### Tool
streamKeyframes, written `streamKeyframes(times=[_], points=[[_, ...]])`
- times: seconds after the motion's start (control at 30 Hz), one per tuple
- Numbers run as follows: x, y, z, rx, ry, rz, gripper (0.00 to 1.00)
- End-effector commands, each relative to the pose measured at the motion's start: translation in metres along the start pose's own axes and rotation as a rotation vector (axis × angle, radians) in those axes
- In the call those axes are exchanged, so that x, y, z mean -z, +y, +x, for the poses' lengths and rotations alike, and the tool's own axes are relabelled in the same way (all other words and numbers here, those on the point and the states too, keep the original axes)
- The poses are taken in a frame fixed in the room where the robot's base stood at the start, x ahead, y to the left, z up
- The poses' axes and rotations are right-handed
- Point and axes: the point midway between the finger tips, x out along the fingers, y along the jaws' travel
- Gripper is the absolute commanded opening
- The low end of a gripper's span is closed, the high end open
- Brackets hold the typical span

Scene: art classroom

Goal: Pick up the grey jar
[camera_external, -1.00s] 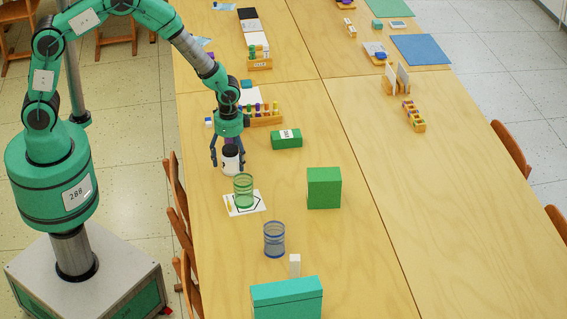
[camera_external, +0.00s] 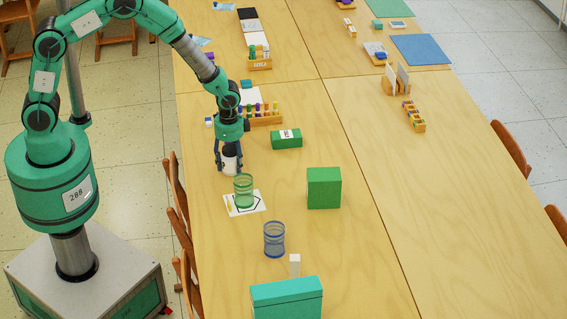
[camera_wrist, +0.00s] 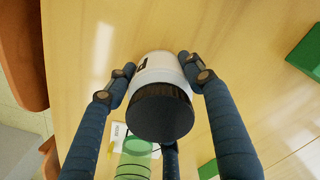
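The grey jar (camera_external: 230,165) is a pale, near-white jar with a black lid and stands upright on the wooden table. In the wrist view the grey jar (camera_wrist: 158,68) shows from above, its dark lid towards the camera. My gripper (camera_external: 228,167) points down around it. In the wrist view the fingertips of my gripper (camera_wrist: 157,66) press against both sides of the jar's pale body, so it looks shut on it. The fingers partly hide the jar in the external view.
A green mesh cup (camera_external: 243,191) stands on a white card (camera_external: 257,206) just in front of the jar. A green box (camera_external: 287,139) and a rack of coloured tubes (camera_external: 266,118) are close by. A blue mesh cup (camera_external: 274,240) and a green block (camera_external: 324,188) stand nearer the front. The table's right half is mostly clear.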

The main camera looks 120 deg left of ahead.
Motion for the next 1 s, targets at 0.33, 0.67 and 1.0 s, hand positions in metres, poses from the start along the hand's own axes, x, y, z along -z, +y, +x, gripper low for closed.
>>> streamKeyframes(times=[0.33,0.67,1.0], points=[[0.001,0.0,-0.001,0.001,0.001,0.0,0.14],[0.001,-0.001,-0.022,0.001,0.002,0.0,0.14],[-0.036,0.016,-0.042,0.0,0.0,0.0,0.14]])
